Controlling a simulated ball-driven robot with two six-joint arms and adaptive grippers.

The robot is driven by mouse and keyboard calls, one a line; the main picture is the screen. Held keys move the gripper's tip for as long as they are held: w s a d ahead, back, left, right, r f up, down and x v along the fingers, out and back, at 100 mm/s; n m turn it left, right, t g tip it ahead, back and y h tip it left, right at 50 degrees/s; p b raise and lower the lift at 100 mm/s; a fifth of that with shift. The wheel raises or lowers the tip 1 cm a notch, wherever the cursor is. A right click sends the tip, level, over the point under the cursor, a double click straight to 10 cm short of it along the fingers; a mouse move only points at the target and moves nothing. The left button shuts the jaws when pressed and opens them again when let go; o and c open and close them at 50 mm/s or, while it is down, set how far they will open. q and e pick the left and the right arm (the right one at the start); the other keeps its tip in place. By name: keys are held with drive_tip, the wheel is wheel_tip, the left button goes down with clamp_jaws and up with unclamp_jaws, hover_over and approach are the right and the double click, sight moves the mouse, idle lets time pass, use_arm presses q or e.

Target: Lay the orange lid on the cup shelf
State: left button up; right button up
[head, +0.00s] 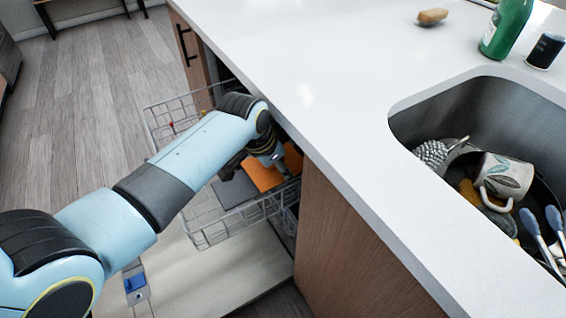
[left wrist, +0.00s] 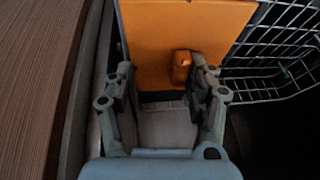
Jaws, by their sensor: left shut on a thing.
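The orange lid (head: 268,176) is a flat plate at the upper dishwasher rack, partly hidden by my left arm. In the left wrist view the lid (left wrist: 185,28) fills the top middle, with a small orange handle (left wrist: 182,66) near its lower edge. My left gripper (head: 270,160) reaches down over the rack. My right gripper is not in view.
The wire rack (head: 216,236) is pulled out above the open dishwasher door (head: 190,276). The white counter edge and wooden cabinet side (head: 335,230) stand close right of the arm. The sink (head: 480,105) holds a mug (head: 505,175) and other dishes. Floor left of the rack is clear.

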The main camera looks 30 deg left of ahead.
use_arm(q)
drive_tip(key=shift+s+r, duration=0.1)
drive_tip(key=shift+s, duration=0.1)
drive_tip(key=o, duration=0.6)
drive_tip(key=shift+w, duration=0.1)
drive_tip(key=o, duration=0.5)
drive_tip(key=shift+c, duration=0.2)
drive_tip(key=shift+p+v, duration=0.6)
drive_tip(key=shift+v, duration=0.65)
drive_tip(key=s+a+p, duration=0.1)
drive_tip(key=s+a, duration=0.1)
drive_tip(key=s, duration=1)
drive_tip(key=shift+r, duration=0.15)
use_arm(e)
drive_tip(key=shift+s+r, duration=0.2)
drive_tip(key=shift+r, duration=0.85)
use_arm(q)
drive_tip(key=shift+a, duration=0.15)
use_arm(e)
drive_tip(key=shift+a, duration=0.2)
